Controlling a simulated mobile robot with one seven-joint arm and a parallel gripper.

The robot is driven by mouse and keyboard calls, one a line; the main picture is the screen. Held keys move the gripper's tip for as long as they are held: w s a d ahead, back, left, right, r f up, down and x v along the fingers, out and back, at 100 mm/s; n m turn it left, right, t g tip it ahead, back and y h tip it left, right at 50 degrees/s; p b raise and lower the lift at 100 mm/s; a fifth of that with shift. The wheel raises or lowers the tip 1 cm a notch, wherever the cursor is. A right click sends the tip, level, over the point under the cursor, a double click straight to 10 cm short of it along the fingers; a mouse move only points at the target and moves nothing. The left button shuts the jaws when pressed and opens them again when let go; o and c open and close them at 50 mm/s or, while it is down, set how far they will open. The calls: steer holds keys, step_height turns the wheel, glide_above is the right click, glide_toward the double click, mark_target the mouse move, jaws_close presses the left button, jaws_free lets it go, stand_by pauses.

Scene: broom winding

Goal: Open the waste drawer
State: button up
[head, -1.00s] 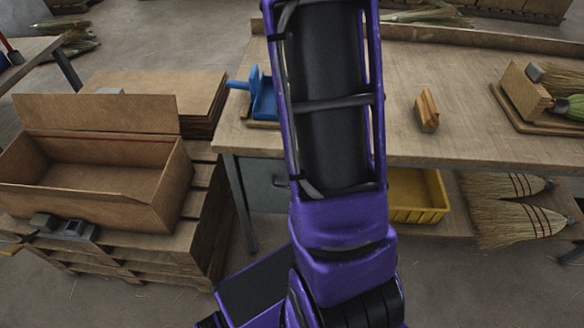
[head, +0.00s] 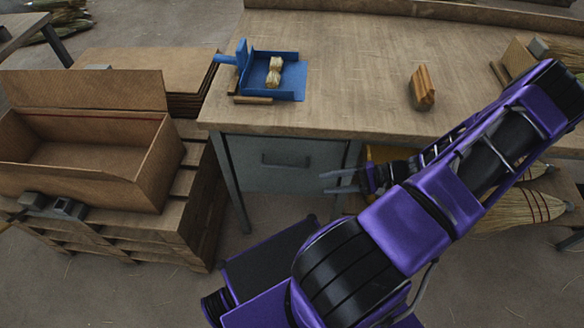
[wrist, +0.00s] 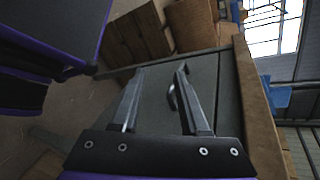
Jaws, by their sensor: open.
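The waste drawer (head: 262,165) is a grey-blue metal front under the left end of the workbench, and it looks shut. Its dark bar handle (head: 286,161) is on the upper middle of the front. My gripper (head: 340,182) is open and empty, to the right of the handle and slightly lower in the head view, its fingers pointing left. In the wrist view the drawer front (wrist: 200,90) lies beyond my gripper (wrist: 158,70), and the handle (wrist: 172,97) shows between the two fingers, apart from them.
A yellow bin (head: 372,153) is partly hidden behind my arm. Brooms (head: 515,208) lie at right. A cardboard box (head: 90,140) on pallets stands at left.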

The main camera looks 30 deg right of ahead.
mark_target(290, 168)
steer(key=w+a+f+m+t, duration=0.1)
steer(key=w+a, duration=0.1)
steer(key=w, duration=0.2)
steer(key=w+a+f+m+t+h+b, duration=0.1)
steer(key=w+a+f+m+t, duration=0.1)
steer(key=w, duration=0.3)
steer(key=w+a+f+m+t, duration=0.1)
steer(key=w+a, duration=0.2)
steer(key=w, duration=0.2)
steer(key=shift+w+f+t+h+b, duration=0.2)
steer(key=shift+t+h+b, duration=0.1)
steer(key=shift+t+b, duration=0.1)
steer(key=shift+s, duration=0.1)
jaws_close()
stand_by(1.0)
